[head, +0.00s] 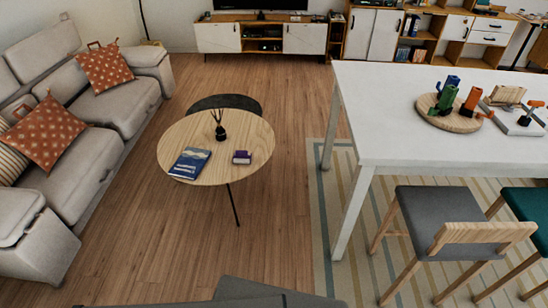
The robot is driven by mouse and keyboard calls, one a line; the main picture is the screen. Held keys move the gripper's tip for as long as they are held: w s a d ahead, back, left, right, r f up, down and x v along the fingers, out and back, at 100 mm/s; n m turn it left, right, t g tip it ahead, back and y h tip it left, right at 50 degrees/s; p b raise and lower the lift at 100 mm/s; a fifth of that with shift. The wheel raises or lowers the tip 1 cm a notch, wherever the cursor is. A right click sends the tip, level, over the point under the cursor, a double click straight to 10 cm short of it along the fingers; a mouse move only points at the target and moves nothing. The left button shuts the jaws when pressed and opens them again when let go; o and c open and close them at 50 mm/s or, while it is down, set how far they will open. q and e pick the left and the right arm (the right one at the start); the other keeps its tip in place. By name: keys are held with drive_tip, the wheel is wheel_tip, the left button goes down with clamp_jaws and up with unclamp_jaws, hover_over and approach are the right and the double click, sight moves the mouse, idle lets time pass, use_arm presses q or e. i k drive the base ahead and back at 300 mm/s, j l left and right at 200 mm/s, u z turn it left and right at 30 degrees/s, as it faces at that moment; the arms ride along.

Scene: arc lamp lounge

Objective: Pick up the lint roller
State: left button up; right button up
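I cannot make out a lint roller for certain in the head view. The round wooden coffee table (215,134) holds a blue book (190,162), a small purple object (242,157) and a dark reed diffuser (220,131). Neither of my grippers is in view.
A grey sofa (120,105) with orange patterned cushions (105,68) lines the left. A grey chair (440,215) stands at the white table's near side, on a striped rug (335,225).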

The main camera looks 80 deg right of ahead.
sight(241, 156)
drive_tip(key=z, duration=2.3)
